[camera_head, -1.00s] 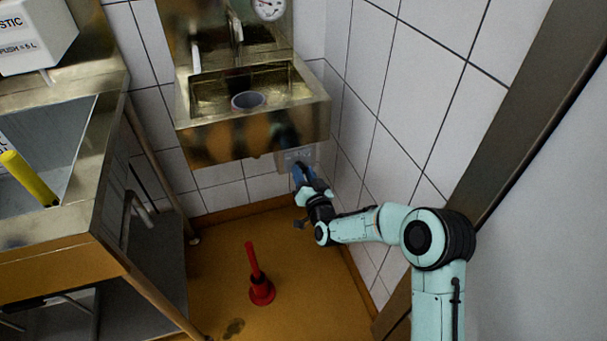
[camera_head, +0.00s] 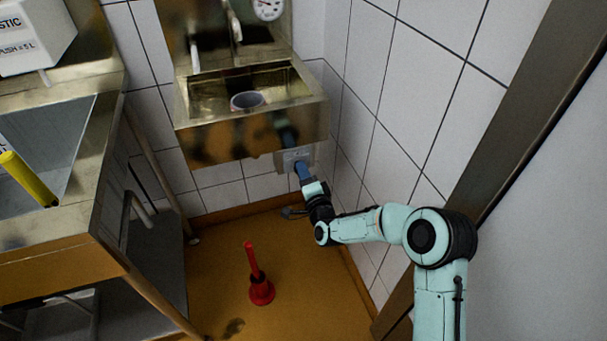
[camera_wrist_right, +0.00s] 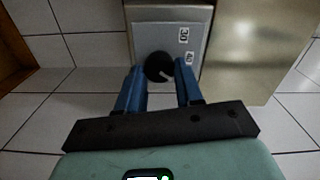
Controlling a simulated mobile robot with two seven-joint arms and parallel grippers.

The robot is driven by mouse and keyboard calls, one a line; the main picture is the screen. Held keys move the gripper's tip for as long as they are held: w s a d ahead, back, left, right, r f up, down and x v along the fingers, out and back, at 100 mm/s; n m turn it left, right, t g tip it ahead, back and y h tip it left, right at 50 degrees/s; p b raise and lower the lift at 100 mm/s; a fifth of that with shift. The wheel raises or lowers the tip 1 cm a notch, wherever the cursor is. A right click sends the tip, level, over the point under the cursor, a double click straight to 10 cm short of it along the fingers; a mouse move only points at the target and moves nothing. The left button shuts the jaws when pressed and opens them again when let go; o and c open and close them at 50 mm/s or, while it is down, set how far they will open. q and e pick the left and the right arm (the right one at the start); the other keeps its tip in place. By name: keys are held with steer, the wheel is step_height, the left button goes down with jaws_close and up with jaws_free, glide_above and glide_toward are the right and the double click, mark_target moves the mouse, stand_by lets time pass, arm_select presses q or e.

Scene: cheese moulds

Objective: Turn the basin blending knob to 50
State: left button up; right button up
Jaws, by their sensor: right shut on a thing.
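The black round blending knob (camera_wrist_right: 157,66) sits on a grey control box (camera_wrist_right: 143,36) under the steel basin. It has a pale pointer mark aimed to the lower right in the right wrist view. The labels 30 (camera_wrist_right: 183,35) and 40 (camera_wrist_right: 190,58) show to its right; a 50 label is not visible. The control box also shows in the head view (camera_head: 284,161). My right gripper (camera_head: 299,168) has its blue fingers on either side of the knob, shut on it. The head view hides the knob behind the gripper. My left gripper is out of view.
The steel basin (camera_head: 250,137) hangs just above the box and holds a round cup (camera_head: 247,101). A tiled wall (camera_head: 430,80) is close on the right. A red plunger-like object (camera_head: 261,290) stands on the floor. A steel sink table (camera_head: 75,235) is on the left.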

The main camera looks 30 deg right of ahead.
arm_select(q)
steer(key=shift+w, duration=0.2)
arm_select(e)
steer(key=shift+f+m, duration=0.1)
steer(key=shift+m, duration=0.9)
steer(key=o, duration=1)
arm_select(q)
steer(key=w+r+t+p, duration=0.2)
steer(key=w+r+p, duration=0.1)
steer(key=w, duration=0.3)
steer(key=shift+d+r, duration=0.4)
arm_select(e)
steer(key=v, duration=1.3)
steer(key=shift+s, duration=0.25)
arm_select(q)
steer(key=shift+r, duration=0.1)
arm_select(e)
steer(key=shift+f, duration=0.1)
